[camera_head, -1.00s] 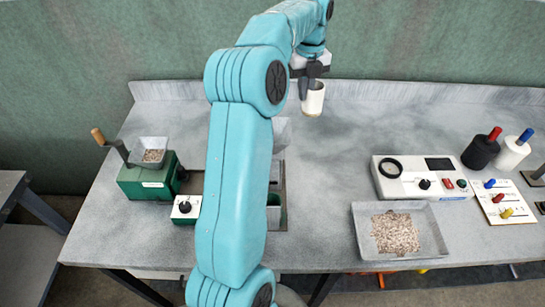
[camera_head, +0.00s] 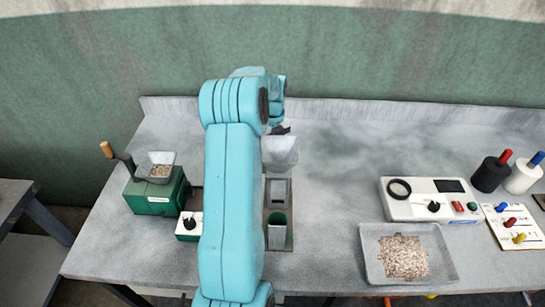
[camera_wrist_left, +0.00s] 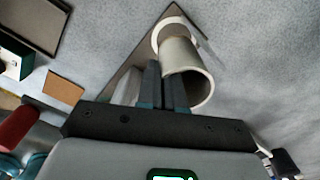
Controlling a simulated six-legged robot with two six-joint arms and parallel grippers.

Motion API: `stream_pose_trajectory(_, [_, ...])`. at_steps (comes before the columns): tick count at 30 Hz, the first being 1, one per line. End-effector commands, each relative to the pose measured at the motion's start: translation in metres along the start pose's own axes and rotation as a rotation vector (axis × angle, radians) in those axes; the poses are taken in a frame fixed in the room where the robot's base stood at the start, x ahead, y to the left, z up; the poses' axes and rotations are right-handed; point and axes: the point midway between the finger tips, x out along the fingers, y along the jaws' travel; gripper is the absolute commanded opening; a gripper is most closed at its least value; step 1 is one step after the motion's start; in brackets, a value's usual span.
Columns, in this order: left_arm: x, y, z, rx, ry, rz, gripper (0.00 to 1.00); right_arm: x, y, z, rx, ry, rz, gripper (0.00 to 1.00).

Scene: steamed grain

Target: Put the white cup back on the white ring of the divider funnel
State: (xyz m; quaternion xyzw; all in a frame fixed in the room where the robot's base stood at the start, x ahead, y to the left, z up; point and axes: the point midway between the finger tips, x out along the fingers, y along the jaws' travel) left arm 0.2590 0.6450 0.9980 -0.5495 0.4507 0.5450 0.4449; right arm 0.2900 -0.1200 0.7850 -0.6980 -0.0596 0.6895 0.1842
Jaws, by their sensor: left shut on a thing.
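The white cup (camera_wrist_left: 182,58) is held at the fingertips of my left gripper (camera_wrist_left: 166,88) in the left wrist view, its open end towards the camera. The fingers are shut at the cup's left side. The white ring (camera_wrist_left: 160,32) shows as a pale arc around the far end of the cup; I cannot tell whether they touch. In the head view the grey divider funnel (camera_head: 281,152) shows just right of my left arm. That arm hides the cup, the ring and most of the gripper there. My right gripper is not in view.
A green mill (camera_head: 156,193) with a crank stands left of my arm. A white instrument box (camera_head: 432,198) and a grey tray of grain (camera_head: 372,255) stand to the right. The bench between the funnel and the box is clear.

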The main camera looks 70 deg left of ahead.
Motion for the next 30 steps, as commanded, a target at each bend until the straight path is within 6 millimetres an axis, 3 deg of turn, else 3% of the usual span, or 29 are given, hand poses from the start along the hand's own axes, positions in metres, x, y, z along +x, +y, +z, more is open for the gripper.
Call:
stream_pose_trajectory(12, [0.049,0.000,0.000,0.001,0.001,0.001,0.00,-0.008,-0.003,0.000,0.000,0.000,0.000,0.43])
stream_pose_trajectory(23, [0.054,0.000,0.001,0.000,0.000,0.000,0.00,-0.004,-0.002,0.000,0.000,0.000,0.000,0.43])
stream_pose_trajectory(26, [0.053,0.000,0.001,0.000,0.000,0.000,0.29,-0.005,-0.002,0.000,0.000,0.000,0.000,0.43])
stream_pose_trajectory(30, [0.053,0.000,0.000,0.000,0.000,0.000,0.32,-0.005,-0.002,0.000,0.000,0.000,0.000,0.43])
